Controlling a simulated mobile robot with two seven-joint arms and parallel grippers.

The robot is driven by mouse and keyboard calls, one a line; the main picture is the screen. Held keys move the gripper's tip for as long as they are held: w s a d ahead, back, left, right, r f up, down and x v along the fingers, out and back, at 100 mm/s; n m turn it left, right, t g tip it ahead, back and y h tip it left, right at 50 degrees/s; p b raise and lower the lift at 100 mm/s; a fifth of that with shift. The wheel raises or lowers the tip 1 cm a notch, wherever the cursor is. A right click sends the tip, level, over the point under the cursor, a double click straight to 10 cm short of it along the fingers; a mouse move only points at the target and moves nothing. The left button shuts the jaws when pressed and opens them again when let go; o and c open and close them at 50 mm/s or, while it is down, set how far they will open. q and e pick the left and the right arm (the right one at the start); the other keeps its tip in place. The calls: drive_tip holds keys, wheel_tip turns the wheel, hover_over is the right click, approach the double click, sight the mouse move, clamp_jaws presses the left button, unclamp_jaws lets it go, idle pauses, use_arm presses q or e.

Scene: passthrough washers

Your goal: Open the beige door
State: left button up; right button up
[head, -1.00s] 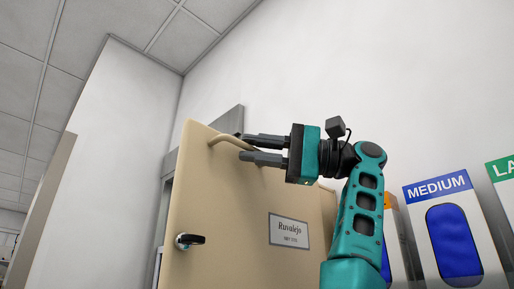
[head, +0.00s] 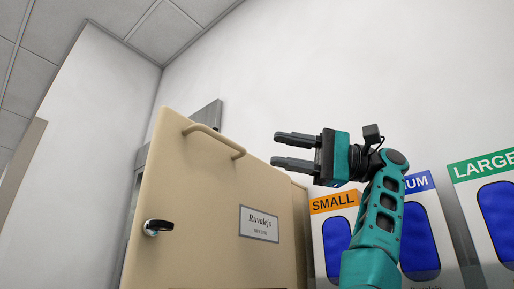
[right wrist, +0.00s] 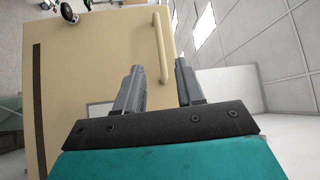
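The beige door (head: 205,200) stands at the left-middle of the head view, with a bar handle (head: 213,142) near its top, a dark lever (head: 158,225) at its left edge and a "Ruvalejo" label (head: 259,223). It stands out from the grey frame, seemingly ajar. My right gripper (head: 278,150) is open and empty, to the right of the bar handle and apart from it. In the right wrist view, the open fingers (right wrist: 158,68) point towards the door (right wrist: 95,60), with the bar handle (right wrist: 161,48) showing between them, farther off. My left gripper is not in view.
White dispensers labelled SMALL (head: 333,204), MEDIUM (head: 420,184) and LARGE (head: 482,166) line the wall at the right. A grey frame (head: 208,115) shows behind the door's top. A white wall (head: 85,140) stands at the left.

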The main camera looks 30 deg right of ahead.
drive_tip(key=v, duration=0.2)
drive_tip(key=shift+s+d, duration=0.15)
drive_tip(key=shift+d, duration=0.1)
idle(0.5)
